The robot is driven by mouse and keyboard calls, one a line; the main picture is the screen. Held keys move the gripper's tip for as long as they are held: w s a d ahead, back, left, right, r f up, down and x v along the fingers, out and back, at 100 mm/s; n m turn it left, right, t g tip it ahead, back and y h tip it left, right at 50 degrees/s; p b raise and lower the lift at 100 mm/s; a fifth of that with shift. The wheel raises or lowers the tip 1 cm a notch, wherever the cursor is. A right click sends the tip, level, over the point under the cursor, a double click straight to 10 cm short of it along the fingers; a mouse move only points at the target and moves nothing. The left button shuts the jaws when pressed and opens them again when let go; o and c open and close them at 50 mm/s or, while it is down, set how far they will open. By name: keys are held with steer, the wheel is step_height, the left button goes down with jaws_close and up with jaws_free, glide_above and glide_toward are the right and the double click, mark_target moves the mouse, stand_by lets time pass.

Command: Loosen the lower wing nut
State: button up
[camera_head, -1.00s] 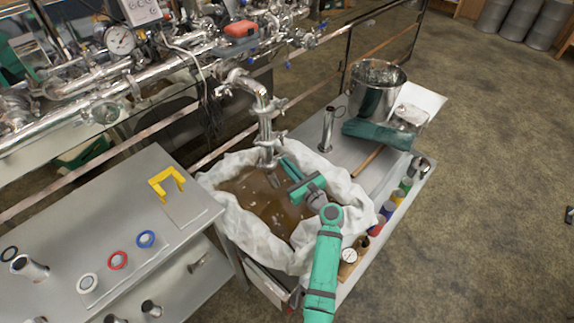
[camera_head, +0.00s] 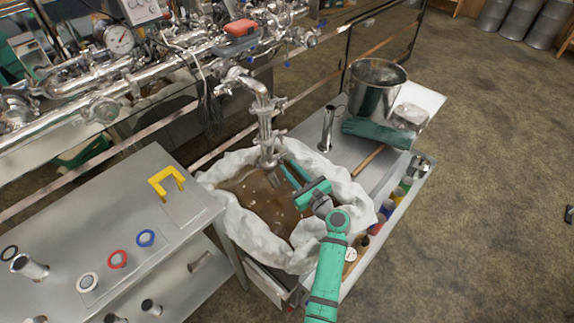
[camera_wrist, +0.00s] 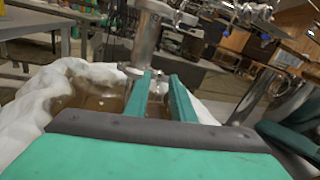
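A steel pipe (camera_head: 264,122) comes down from the machine over the cloth-lined tub, with one clamp high on it and a lower clamp (camera_head: 268,141) near its outlet. A small part that looks like the lower wing nut (camera_head: 281,133) sticks out at the lower clamp's right side; its detail is too small to tell. My gripper (camera_head: 287,165) is open and empty over the tub, to the right of and below the lower clamp. In the wrist view, my gripper (camera_wrist: 160,78) points toward the pipe (camera_wrist: 148,40), with its fingers apart near the pipe's lower flange. The wing nut is not clear there.
The tub's white cloth rim (camera_head: 225,215) surrounds brown liquid.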

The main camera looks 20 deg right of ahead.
steer(key=s+d, duration=0.1)
steer(key=s, duration=0.6)
steer(key=shift+s, duration=0.4)
steer(key=shift+d, duration=0.1)
